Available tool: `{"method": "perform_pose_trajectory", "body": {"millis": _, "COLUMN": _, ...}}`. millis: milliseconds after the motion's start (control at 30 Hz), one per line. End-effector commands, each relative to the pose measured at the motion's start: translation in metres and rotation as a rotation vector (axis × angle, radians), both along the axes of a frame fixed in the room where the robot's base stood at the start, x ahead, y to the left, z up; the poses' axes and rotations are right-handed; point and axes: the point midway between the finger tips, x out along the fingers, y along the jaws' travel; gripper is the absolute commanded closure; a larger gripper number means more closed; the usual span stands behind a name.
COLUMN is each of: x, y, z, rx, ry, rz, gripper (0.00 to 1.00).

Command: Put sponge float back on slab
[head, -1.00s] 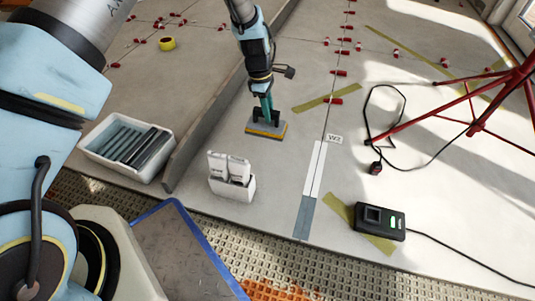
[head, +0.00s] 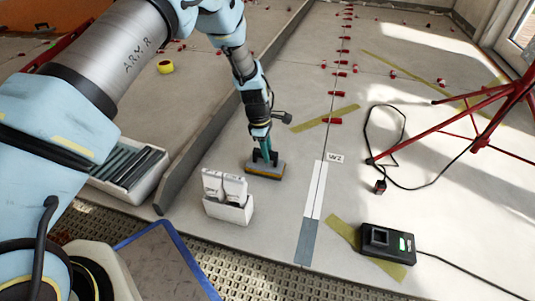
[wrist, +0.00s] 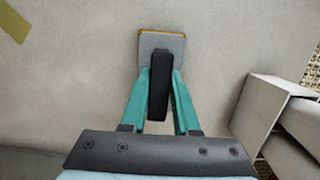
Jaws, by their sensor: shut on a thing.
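The sponge float (head: 264,170) has a grey plate with an orange-yellow edge and a black handle. In the head view it is at or just above the grey slab (head: 290,205); I cannot tell whether it touches. My gripper (head: 264,150) is above it, with its fingers on the handle. In the wrist view my gripper (wrist: 160,95) has teal fingers on both sides of the black handle of the sponge float (wrist: 178,42). The underside of the float is hidden.
A white box with two packets (head: 228,208) stands close in front of the float. A bin of dark strips (head: 150,185) and a long grey upright edge (head: 185,165) are to the left. A red tripod (head: 480,120) and black device (head: 385,243) with cable are to the right.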

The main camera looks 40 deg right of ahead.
Motion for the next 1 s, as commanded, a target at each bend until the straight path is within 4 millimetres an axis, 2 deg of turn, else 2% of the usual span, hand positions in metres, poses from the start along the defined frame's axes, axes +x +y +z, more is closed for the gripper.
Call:
{"method": "perform_pose_trajectory", "body": {"millis": 133, "x": 0.0, "y": 0.0, "z": -0.003, "rx": 0.0, "ry": 0.0, "rz": -0.001, "gripper": 1.0}}
{"method": "perform_pose_trajectory", "body": {"millis": 167, "x": 0.0, "y": 0.0, "z": -0.003, "rx": 0.0, "ry": 0.0, "rz": -0.001, "gripper": 0.67}}
{"method": "perform_pose_trajectory", "body": {"millis": 400, "x": 0.0, "y": 0.0, "z": -0.003, "rx": 0.0, "ry": 0.0, "rz": -0.001, "gripper": 0.41}}
{"method": "perform_pose_trajectory", "body": {"millis": 733, "x": 0.0, "y": 0.0, "z": 0.003, "rx": 0.0, "ry": 0.0, "rz": 0.0, "gripper": 0.41}}
{"method": "perform_pose_trajectory", "body": {"millis": 867, "x": 0.003, "y": 0.001, "z": 0.025, "rx": -0.001, "ry": -0.002, "rz": -0.001, "gripper": 0.41}}
{"method": "perform_pose_trajectory", "body": {"millis": 1000, "x": 0.007, "y": 0.004, "z": 0.056, "rx": 0.0, "ry": -0.001, "rz": 0.0, "gripper": 0.41}}
